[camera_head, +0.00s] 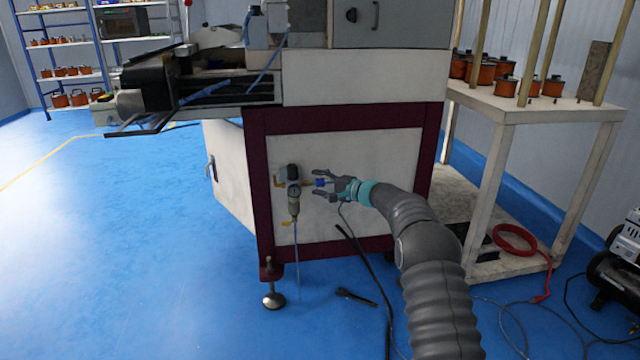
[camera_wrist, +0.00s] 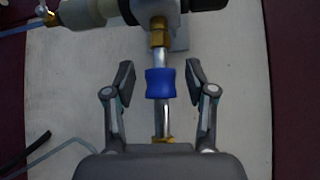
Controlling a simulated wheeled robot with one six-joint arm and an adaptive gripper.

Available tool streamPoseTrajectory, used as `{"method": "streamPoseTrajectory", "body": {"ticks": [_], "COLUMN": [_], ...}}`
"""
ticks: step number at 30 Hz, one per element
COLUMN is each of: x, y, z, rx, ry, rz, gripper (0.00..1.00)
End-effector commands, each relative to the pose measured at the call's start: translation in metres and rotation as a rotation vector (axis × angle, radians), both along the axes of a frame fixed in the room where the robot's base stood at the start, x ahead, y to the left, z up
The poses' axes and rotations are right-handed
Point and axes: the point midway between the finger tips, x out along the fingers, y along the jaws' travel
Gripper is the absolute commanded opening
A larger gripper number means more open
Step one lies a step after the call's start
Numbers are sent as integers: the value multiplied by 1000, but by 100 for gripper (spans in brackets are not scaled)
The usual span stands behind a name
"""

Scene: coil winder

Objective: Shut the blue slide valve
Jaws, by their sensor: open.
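The blue slide valve (camera_head: 320,182) is a small blue sleeve on the machine's lower front panel, right of the air regulator (camera_head: 293,190). In the wrist view the blue sleeve (camera_wrist: 160,83) sits around a silver tube, with bare tube showing on both sides of it and brass fittings beyond. My gripper (camera_wrist: 160,75) is open, with one finger on each side of the sleeve. Visible gaps separate both fingers from it. In the head view my gripper (camera_head: 316,185) reaches in from the right.
The regulator body (camera_wrist: 95,12) and a brass fitting lie just beyond the fingertips. A white table (camera_head: 545,112) with orange coils stands at right. Black cable (camera_head: 365,262) and red hose (camera_head: 512,240) lie low by the machine. The blue floor at left is clear.

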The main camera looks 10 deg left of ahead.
Motion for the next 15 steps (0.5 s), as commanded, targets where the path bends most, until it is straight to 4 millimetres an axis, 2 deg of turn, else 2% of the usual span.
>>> {"method": "streamPoseTrajectory", "body": {"ticks": [5,8,12,15], "x": [0,0,0,0], "y": [0,0,0,0], "z": [0,0,0,0], "rx": [0,0,0,0], "ry": [0,0,0,0], "rz": [0,0,0,0], "gripper": [56,36,1,0]}}
